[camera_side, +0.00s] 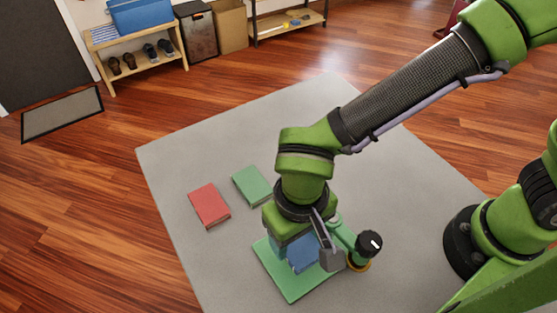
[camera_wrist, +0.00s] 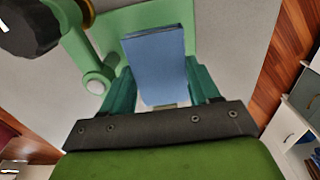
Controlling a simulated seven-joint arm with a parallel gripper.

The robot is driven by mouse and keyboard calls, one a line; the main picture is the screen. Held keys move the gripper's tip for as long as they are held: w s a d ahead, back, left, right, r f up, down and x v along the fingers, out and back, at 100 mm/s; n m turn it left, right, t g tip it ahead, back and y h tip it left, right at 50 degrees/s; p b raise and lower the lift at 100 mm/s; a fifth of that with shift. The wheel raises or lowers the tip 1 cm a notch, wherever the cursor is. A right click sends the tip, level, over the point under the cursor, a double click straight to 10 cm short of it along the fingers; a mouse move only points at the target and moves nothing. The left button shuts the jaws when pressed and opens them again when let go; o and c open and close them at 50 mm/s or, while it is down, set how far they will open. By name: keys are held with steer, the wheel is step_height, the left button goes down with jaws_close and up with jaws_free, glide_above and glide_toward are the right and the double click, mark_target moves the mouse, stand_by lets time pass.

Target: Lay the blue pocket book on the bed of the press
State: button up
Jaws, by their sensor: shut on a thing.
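The blue pocket book (camera_side: 304,257) is between the fingers of my gripper (camera_side: 289,248), which points down over the press. In the wrist view the blue book (camera_wrist: 154,62) sits between two teal fingers (camera_wrist: 160,82), shut on its sides. The press has a flat green bed (camera_side: 291,289), also behind the book in the wrist view (camera_wrist: 205,25). The press's green arm and black knob (camera_side: 369,243) stand beside the book. The book is over the bed; I cannot tell if it touches it. My gripper hides part of the book and bed.
A red book (camera_side: 209,205) and a green book (camera_side: 252,186) lie on the grey table (camera_side: 310,120), left of and behind the press. The press's knob and arm are close to my gripper on the right. The far part of the table is clear.

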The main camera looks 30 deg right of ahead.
mark_target(295, 250)
steer(key=shift+f, duration=2.55)
steer(key=o, duration=1.1)
steer(key=shift+f, duration=0.15)
steer(key=shift+c, duration=0.2)
